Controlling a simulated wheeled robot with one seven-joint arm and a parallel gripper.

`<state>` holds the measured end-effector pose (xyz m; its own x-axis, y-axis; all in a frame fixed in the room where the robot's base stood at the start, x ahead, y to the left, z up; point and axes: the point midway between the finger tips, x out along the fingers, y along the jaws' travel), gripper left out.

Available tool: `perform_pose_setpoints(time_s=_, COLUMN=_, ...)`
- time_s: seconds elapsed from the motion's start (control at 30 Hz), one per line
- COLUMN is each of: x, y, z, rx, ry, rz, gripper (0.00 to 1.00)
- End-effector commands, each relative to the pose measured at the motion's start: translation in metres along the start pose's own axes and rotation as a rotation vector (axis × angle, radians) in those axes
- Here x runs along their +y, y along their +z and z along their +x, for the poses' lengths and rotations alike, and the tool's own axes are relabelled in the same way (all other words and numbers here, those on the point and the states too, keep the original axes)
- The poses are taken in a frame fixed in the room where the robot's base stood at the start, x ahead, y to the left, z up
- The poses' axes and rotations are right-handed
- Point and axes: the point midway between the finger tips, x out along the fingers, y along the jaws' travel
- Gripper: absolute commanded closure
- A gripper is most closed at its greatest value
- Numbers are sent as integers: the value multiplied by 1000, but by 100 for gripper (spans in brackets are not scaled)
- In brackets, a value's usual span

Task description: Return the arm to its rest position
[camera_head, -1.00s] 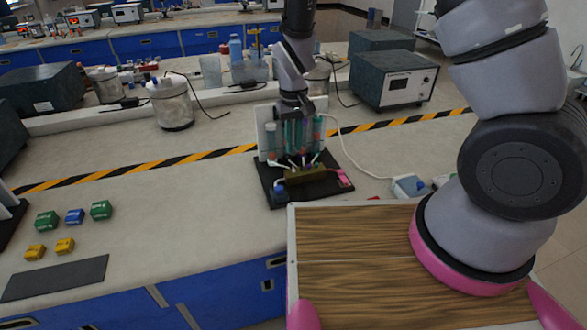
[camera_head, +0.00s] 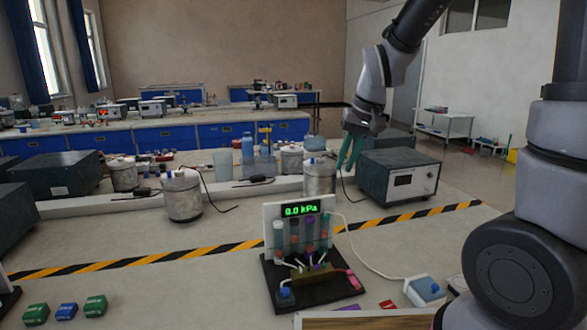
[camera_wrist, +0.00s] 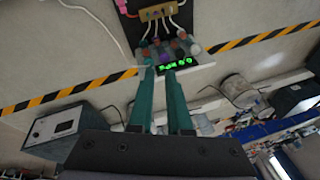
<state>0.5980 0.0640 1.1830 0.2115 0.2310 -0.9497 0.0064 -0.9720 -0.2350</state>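My gripper (camera_head: 348,155) is raised over the bench, to the right of and above the pressure rig, in front of the grey instrument box. Its two teal fingers point down with a gap between them and nothing in it; they also show in the wrist view (camera_wrist: 163,75). My arm reaches in from the upper right. The rig has a black base (camera_head: 318,294), several coloured tubes and a green display (camera_head: 300,209) reading 0.0 kPa. The wrist view shows the display (camera_wrist: 178,64) upside down, beyond the fingertips and apart from them.
The grey instrument box (camera_head: 398,175) stands behind and below the gripper. Metal canisters (camera_head: 181,196) stand on the bench to the left. Green and blue blocks (camera_head: 66,311) lie at lower left. A white-and-blue device (camera_head: 425,291) is right of the rig. Air above the bench is open.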

Motion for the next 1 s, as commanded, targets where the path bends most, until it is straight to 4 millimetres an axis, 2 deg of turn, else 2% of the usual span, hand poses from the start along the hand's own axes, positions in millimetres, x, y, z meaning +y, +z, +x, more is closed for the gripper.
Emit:
perform_pose_setpoints(time_s=0.03, x=7, y=0, z=-21, rx=33, ry=-13, rz=25, gripper=84)
perform_pose_setpoints(time_s=0.2, x=30, y=12, z=-77, rx=120, ry=-37, rz=96, gripper=84)
perform_pose_setpoints(time_s=0.5, x=66, y=53, z=-157, rx=287, ry=-45, rz=210, gripper=84)
perform_pose_setpoints(time_s=0.7, x=79, y=80, z=-185, rx=369, ry=-34, rz=264, gripper=84)
perform_pose_setpoints(time_s=1.0, x=84, y=91, z=-193, rx=398, ry=-27, rz=286, gripper=84)
